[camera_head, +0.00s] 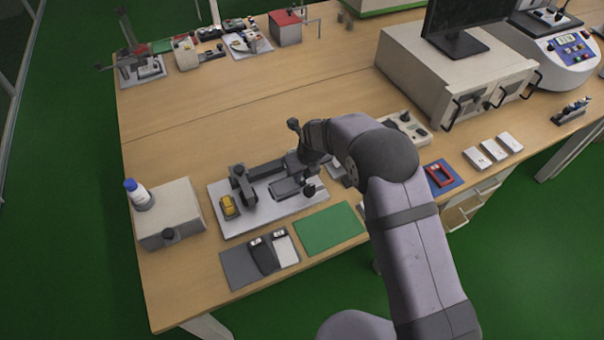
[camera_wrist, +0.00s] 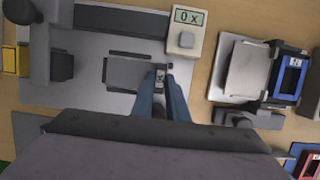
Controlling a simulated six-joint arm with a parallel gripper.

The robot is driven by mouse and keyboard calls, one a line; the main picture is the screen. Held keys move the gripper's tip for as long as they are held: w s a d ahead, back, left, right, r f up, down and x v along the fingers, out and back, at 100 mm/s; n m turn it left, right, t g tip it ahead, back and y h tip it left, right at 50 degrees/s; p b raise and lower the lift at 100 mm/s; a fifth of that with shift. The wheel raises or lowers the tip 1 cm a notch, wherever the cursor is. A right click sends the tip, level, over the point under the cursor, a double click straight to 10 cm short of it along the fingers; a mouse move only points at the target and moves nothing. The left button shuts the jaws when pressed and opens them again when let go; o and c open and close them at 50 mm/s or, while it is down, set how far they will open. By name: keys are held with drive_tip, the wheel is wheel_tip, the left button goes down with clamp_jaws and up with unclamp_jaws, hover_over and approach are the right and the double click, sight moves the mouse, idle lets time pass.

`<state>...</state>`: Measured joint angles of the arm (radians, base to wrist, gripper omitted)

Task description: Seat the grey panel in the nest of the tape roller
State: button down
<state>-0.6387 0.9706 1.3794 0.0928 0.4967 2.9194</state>
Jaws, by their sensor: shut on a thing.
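The tape roller stands on a pale base plate (camera_wrist: 90,85), with a dark roller arm (camera_head: 240,186) at its left and a yellow block (camera_head: 228,206) beside it. The nest (camera_wrist: 128,56) shows as dark rails in the wrist view. A flat grey panel (camera_wrist: 130,75) lies between the rails, level as far as I can see. My gripper (camera_wrist: 160,85) is shut on the panel's right end, at a small labelled tab. The fingers and wrist hide the near side. I cannot tell whether the panel touches the nest floor.
A counter box (camera_wrist: 187,30) reading "0 x" stands right behind the fingers. A fixture with a pale plate (camera_wrist: 247,70) and blue frame (camera_wrist: 290,75) is at right. A green mat (camera_head: 330,228) and a grey tray (camera_head: 240,268) lie in front. A grey box (camera_head: 168,215) stands left.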

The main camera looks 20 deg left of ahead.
drive_tip(key=shift+f, duration=0.4)
idle(0.8)
drive_tip(key=c, duration=1.7)
unclamp_jaws()
drive_tip(key=shift+o, duration=0.2)
drive_tip(key=shift+r, duration=0.2)
drive_tip(key=shift+r+p, duration=2.15)
drive_tip(key=shift+r, duration=0.65)
